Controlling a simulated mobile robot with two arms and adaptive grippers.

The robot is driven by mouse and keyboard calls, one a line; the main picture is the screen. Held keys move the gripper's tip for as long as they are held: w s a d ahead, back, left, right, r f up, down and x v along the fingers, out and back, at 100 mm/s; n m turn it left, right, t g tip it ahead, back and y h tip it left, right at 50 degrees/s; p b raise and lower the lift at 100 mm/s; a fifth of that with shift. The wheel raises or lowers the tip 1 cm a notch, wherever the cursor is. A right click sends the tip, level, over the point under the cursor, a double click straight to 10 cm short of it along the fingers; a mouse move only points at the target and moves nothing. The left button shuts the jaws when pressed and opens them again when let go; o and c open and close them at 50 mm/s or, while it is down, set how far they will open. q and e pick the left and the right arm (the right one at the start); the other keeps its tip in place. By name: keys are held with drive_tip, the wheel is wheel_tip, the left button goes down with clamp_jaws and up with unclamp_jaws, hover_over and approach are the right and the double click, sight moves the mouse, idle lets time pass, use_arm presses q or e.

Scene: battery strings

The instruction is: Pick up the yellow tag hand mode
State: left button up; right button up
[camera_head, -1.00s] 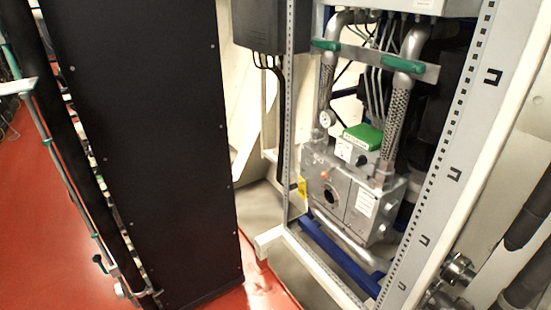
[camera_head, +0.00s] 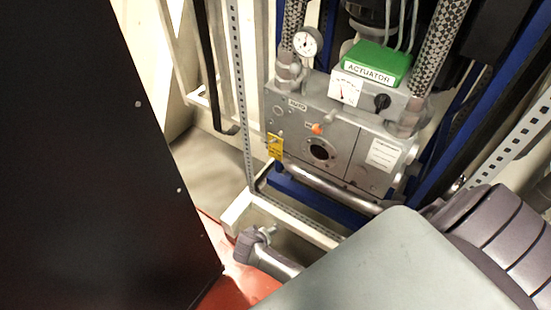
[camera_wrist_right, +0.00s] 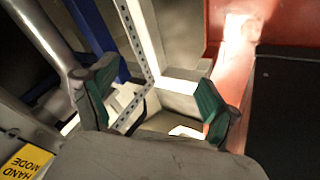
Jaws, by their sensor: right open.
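The yellow tag (camera_head: 275,147) hangs at the lower left front corner of the grey actuator box (camera_head: 335,135). In the right wrist view the same tag (camera_wrist_right: 25,162) lies at the bottom left corner, partly cut off, with "HAND MODE" upside down. My right gripper (camera_wrist_right: 155,90) is open and empty, its green-padded fingers spread apart over the frame's foot, with the tag outside them. In the head view my right gripper (camera_head: 258,238) shows below the tag, apart from it, largely hidden by my own arm. My left gripper is not in view.
A perforated metal upright (camera_head: 240,90) stands just left of the tag. A pale frame foot (camera_head: 240,208) and blue base rail (camera_head: 310,200) lie below. A silver pipe (camera_head: 335,187) runs under the box. A large black panel (camera_head: 80,160) fills the left.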

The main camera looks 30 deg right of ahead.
drive_tip(key=w+r+m+t+h+b, duration=0.1)
drive_tip(key=w+r+m+h+b, duration=0.15)
drive_tip(key=w+r, duration=0.5)
drive_tip(key=m+h+b, duration=0.4)
drive_tip(key=m+h, duration=0.2)
drive_tip(key=m, duration=0.4)
approach(275, 148)
drive_tip(key=w+d, duration=0.1)
drive_tip(key=d, duration=0.2)
drive_tip(key=w+d, duration=0.1)
drive_tip(key=d, duration=0.2)
drive_tip(key=w+d, duration=0.1)
drive_tip(key=d, duration=0.2)
drive_tip(key=shift+w+d+f, duration=0.1)
drive_tip(key=shift+w, duration=0.25)
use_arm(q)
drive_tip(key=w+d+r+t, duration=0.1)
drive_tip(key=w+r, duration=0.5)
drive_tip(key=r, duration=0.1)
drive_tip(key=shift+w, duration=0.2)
use_arm(e)
drive_tip(key=c, duration=1)
drive_tip(key=shift+c, duration=0.2)
